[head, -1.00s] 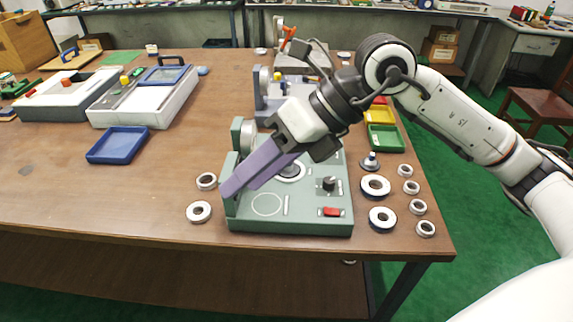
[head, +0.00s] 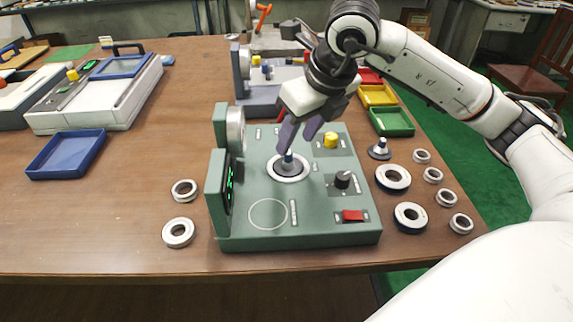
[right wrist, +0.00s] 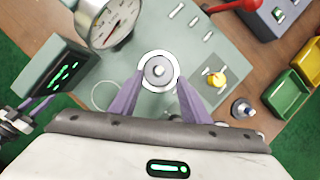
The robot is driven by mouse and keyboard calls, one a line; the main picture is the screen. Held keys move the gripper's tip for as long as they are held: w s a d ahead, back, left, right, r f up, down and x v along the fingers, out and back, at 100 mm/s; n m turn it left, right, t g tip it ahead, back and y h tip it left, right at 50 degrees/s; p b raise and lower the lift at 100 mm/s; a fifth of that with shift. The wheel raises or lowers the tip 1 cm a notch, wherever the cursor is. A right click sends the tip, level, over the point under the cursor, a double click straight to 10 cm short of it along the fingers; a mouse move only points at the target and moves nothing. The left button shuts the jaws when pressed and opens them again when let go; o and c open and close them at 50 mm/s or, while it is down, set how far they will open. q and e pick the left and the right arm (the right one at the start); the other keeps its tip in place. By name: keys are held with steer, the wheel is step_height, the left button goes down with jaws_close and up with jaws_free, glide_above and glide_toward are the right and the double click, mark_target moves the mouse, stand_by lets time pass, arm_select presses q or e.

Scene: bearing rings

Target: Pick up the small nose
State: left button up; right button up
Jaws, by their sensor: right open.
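A small nose piece (head: 288,160), grey with a dark tip, stands upright in the white ring seat on the green test machine (head: 335,210). In the right wrist view the nose (right wrist: 158,71) sits centred ahead of my fingers. Another nose-like piece (head: 379,148), with a wider dark base, stands on the table right of the machine; I cannot tell from its name which is meant. My right gripper (head: 294,143) is open, pointing down just above the seated nose, its fingertips either side of it. My left gripper (right wrist: 37,104) shows only partly at the right wrist view's left edge.
The machine's dial gauge (right wrist: 112,22) and display (right wrist: 62,72) rise left of my right gripper. A yellow knob (head: 330,140) and black knob (head: 342,180) stand close on its right. Several bearing rings (head: 393,179) lie on the table. Coloured bins (head: 392,121) stand behind.

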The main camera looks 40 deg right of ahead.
mark_target(289, 153)
steer(key=x, duration=0.6)
steer(key=shift+w+f, duration=0.15)
steer(key=shift+f, duration=0.15)
steer(key=shift+r, duration=0.1)
jaws_close()
